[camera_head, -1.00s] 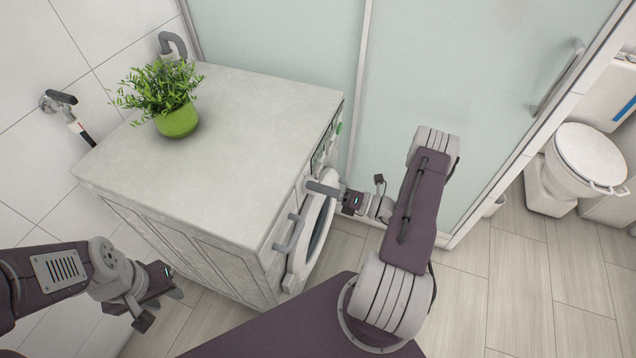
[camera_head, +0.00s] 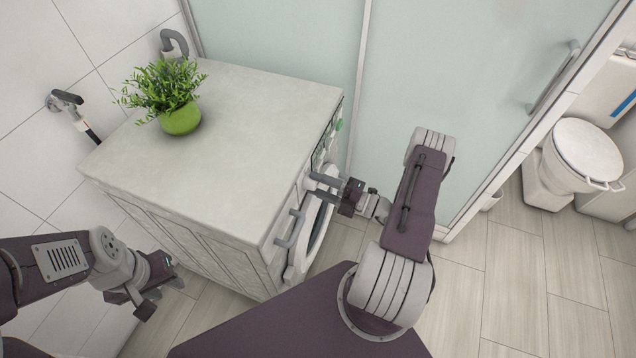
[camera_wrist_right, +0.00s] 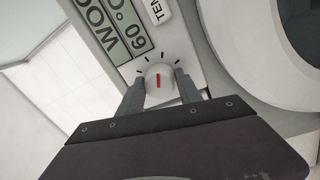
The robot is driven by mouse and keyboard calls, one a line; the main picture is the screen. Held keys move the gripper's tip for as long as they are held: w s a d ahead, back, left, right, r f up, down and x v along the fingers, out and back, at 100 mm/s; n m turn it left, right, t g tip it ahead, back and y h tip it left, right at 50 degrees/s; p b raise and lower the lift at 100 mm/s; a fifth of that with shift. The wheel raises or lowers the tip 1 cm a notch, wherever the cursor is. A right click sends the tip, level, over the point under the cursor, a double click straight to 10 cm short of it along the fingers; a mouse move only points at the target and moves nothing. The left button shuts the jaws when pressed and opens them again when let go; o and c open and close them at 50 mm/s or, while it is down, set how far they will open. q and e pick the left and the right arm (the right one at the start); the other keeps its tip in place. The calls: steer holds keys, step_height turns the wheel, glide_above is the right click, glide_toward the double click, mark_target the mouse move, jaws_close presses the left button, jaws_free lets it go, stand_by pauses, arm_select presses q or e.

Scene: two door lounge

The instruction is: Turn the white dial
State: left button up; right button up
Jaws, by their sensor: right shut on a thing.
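The white dial (camera_wrist_right: 159,82) with a red mark is on the washing machine's front panel in the right wrist view, with black tick marks around it. My right gripper (camera_wrist_right: 157,92) has one finger on each side of the dial and is shut on it. In the head view my right gripper (camera_head: 318,183) reaches the machine's front from the right, and the dial itself is hidden there. My left gripper (camera_head: 165,285) hangs at the lower left, away from the machine; its jaws are too unclear to read.
The washing machine (camera_head: 310,235) stands under a pale countertop (camera_head: 230,130) with a green potted plant (camera_head: 180,118). A glass partition (camera_head: 460,90) is behind my right arm. A toilet (camera_head: 585,150) is at the right. Tiled floor (camera_head: 530,270) is clear at the lower right.

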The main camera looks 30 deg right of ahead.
steer(key=shift+m, duration=0.6)
steer(key=o, duration=1.1)
steer(key=v, duration=0.9)
